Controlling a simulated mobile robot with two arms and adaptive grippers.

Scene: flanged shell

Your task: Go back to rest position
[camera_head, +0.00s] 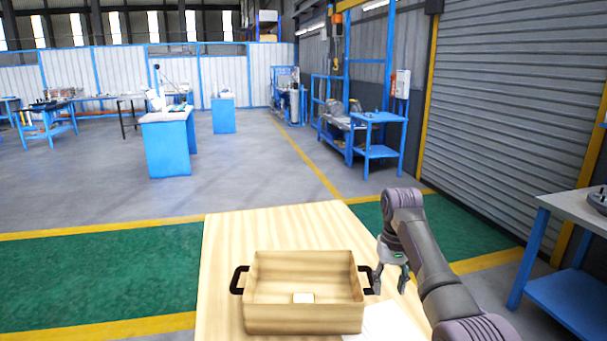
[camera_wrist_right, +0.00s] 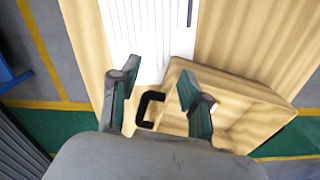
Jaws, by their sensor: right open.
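My right gripper (camera_head: 390,283) is above the wooden table, just right of an open wooden box (camera_head: 305,320) with black handles. Its two fingers are apart and nothing is held between them. In the right wrist view the open fingers (camera_wrist_right: 157,88) have a black handle (camera_wrist_right: 146,110) of the box showing between them, farther off; I cannot tell the exact gap. A small pale block with a yellowish edge (camera_head: 303,298) lies inside the box. My left gripper is not in view.
The wooden table (camera_head: 225,235) has clear surface behind the box. A white sheet (camera_head: 385,322) lies to the box's right, under my right arm. A grey-topped blue bench (camera_head: 565,208) stands at the far right. Green and grey floor lies beyond.

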